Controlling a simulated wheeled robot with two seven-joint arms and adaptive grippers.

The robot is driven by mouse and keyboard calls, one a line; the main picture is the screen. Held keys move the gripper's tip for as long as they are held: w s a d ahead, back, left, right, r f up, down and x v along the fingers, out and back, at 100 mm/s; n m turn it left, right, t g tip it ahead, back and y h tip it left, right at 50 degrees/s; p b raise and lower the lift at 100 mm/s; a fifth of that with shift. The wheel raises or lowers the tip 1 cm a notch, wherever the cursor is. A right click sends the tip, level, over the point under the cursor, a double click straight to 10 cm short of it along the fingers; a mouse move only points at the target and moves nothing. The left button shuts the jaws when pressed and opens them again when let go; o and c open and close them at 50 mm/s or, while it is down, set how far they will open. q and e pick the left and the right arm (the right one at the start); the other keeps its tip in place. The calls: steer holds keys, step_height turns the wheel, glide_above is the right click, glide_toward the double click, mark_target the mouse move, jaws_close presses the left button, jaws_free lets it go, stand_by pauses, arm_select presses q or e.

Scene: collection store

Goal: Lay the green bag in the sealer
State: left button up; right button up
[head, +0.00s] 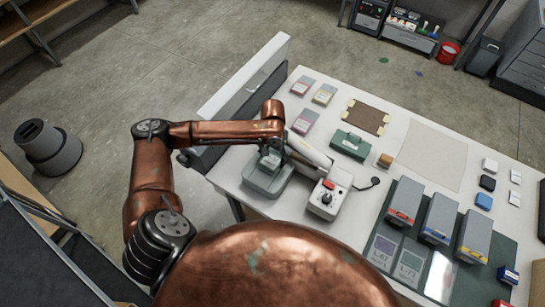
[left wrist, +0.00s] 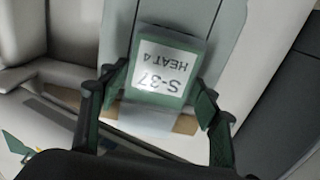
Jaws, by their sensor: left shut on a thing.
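The green bag (left wrist: 165,65) has a white label reading "S-37 HEAT 4", upside down in the left wrist view. My left gripper (left wrist: 155,115) is shut on it, with one dark finger on each side. In the head view the left gripper (head: 271,150) is over the left end of the table, with the bag (head: 269,161) under it, partly hidden by the arm. The sealer (head: 343,181) is white with a red part and a dark knob, and its long arm (head: 308,150) reaches up and left beside the gripper. A grey-green bed lies below the bag; I cannot tell whether they touch. My right gripper is out of view.
Grey bins (head: 441,217) stand on a dark mat at the right. A pale sheet (head: 431,155) area is clear.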

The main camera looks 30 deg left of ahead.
arm_select(q)
steer(key=shift+f, duration=0.45)
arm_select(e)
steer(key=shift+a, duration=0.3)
arm_select(q)
steer(key=o, duration=1.2)
steer(key=shift+o, duration=0.2)
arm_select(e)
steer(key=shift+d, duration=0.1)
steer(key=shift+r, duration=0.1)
arm_select(q)
step_height(320, 180, up, 12)
steer(key=shift+d, duration=0.1)
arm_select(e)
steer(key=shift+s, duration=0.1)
